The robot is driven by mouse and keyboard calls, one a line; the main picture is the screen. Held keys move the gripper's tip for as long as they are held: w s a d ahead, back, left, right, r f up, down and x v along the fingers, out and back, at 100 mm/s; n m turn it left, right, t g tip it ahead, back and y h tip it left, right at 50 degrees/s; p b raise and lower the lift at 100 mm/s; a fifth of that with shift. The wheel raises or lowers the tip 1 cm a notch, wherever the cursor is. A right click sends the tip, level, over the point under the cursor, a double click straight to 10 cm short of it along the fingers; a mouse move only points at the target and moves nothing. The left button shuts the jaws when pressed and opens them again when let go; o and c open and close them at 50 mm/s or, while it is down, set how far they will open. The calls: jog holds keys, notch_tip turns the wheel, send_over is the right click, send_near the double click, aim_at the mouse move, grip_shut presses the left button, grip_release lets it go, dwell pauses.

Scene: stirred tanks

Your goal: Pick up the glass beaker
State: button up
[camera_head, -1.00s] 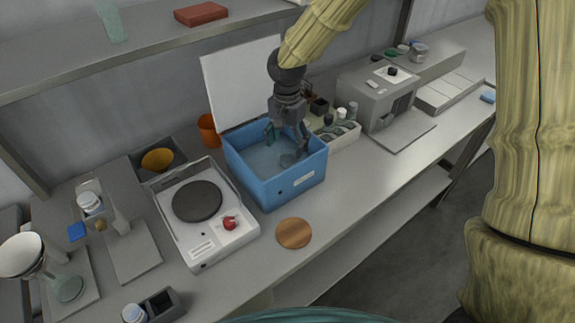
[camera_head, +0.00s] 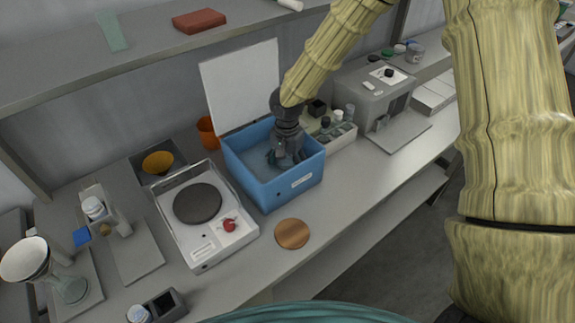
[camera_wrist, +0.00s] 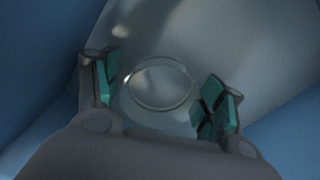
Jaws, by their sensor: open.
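The glass beaker (camera_wrist: 158,88) is a clear round vessel seen from above in the wrist view. It is inside the blue box (camera_head: 262,190), which has its white lid (camera_head: 242,85) raised. My gripper (camera_head: 284,160) reaches down into the box. Its green-padded fingers also show in the wrist view (camera_wrist: 160,98). They are spread apart, one on each side of the beaker, with the beaker between them. Gaps show between the pads and the glass; contact is not clear. In the head view the beaker is hidden behind my gripper and the box wall.
A hotplate-like device (camera_head: 206,215) with a dark disc stands left of the box. A wooden disc (camera_head: 292,233) lies in front. A rack of small bottles (camera_head: 337,135) and a grey machine (camera_head: 375,95) stand to the right. A shelf (camera_head: 150,38) runs above, behind.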

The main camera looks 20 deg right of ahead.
jog(key=shift+f, duration=0.5)
jog(key=c, duration=1.2)
jog(key=shift+r, duration=0.2)
jog(key=shift+r+b, duration=1.2)
jog(key=shift+r, duration=3.65)
